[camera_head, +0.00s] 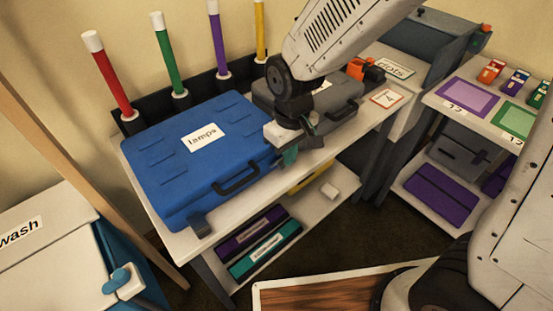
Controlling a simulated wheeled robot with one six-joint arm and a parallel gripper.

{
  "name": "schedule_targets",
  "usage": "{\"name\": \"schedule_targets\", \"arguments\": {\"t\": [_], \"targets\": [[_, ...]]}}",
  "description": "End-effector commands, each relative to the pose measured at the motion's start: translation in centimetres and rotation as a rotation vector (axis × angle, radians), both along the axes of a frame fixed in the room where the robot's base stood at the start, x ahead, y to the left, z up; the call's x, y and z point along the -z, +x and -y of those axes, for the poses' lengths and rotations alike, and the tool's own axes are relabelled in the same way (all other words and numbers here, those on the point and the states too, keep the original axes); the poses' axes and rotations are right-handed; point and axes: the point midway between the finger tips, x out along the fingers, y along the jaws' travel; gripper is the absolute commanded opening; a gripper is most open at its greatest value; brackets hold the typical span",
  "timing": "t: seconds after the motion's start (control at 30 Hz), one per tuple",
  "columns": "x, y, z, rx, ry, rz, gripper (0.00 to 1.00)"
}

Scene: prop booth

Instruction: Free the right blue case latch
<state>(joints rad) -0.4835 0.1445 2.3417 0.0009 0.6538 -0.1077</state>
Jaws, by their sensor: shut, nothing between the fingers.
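The blue case (190,165), labelled "lamps", lies closed on the white table. Its dark handle (237,181) is on the front side. A dark grey latch (201,226) shows at the front left corner. My gripper (289,153) is at the right front corner of the blue case, with its fingers shut and pointing down. The right latch is hidden behind or merged with my gripper, so I cannot tell its state or whether the fingers touch it.
A grey case (345,103) stands close behind my gripper. Red (108,75), green, purple and yellow tubes stand upright behind the blue case. Binders (263,252) lie on the lower shelf. A "wash" bin (45,235) is at left. Side shelves (450,205) are at right.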

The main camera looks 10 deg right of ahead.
Motion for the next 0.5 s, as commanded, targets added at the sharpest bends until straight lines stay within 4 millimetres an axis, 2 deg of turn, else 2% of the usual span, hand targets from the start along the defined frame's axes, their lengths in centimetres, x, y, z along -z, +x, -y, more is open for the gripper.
{"name": "schedule_targets", "arguments": {"t": [0.5], "targets": [[-4.9,0.0,-0.2,-0.004,0.0,0.001,0.0]]}}
